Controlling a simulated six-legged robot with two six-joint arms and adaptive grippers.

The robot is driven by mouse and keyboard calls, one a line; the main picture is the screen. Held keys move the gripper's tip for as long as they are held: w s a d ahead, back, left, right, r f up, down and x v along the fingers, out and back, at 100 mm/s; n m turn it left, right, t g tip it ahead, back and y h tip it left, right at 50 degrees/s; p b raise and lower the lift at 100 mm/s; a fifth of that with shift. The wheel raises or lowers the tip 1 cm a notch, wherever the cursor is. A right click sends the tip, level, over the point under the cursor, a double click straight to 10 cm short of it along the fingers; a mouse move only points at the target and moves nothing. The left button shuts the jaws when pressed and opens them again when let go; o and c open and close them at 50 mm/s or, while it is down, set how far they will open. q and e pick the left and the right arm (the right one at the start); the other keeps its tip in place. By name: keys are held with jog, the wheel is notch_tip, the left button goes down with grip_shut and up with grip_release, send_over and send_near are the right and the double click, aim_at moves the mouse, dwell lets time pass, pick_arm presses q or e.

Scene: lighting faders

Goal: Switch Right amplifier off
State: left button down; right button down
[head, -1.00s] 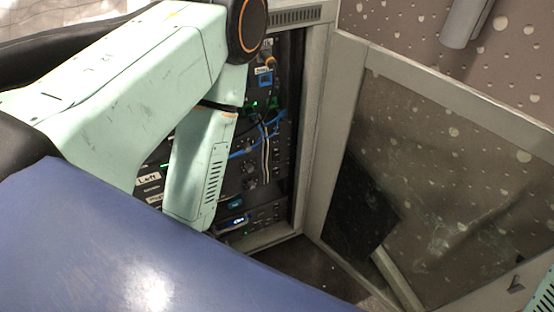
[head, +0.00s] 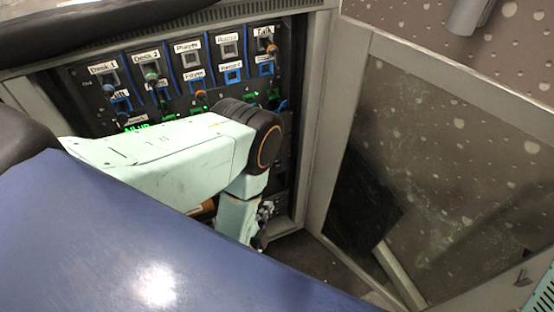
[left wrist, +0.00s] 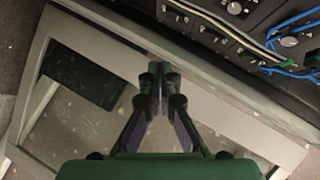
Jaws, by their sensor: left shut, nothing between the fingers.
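The rack's upper panel (head: 190,101) shows in the head view, with labelled switches and a row of small green lights. No label for the Right amplifier can be read; my left arm covers much of the lower rack. In the left wrist view, dark rack units with knobs (left wrist: 234,8) and blue and white cables fill the upper right. Which amplifier they belong to cannot be told. My left gripper (left wrist: 159,80) is shut and empty, apart from these units. In the head view, the left gripper (head: 262,228) is partly hidden at the rack's lower right. My right gripper is not in view.
The rack's grey-framed glass door (head: 450,165) stands open on the right and also shows in the left wrist view (left wrist: 75,75). The grey rack frame (head: 318,120) edges the opening close to my left arm.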

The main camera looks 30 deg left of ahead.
pick_arm(q)
jog(key=r+m+t, duration=0.1)
jog(key=w+r+m+t, duration=0.1)
jog(key=r, duration=0.1)
jog(key=w+r+m, duration=0.1)
jog(key=shift+w+r+m+t, duration=0.1)
jog(key=shift+r+m+t, duration=0.3)
jog(key=b, duration=0.3)
send_near(283, 147)
jog(key=w+d, duration=0.1)
jog(key=d, duration=0.2)
jog(key=shift+w+a+f+b, duration=0.15)
jog(key=shift+w+a+b, duration=0.3)
jog(key=shift+w+a, duration=0.4)
jog(key=shift+w+a+f+b, duration=0.1)
jog(key=shift+w+a+b, duration=0.3)
jog(key=shift+w+a, duration=0.4)
jog(key=shift+w+d, duration=0.1)
jog(key=shift+w, duration=0.05)
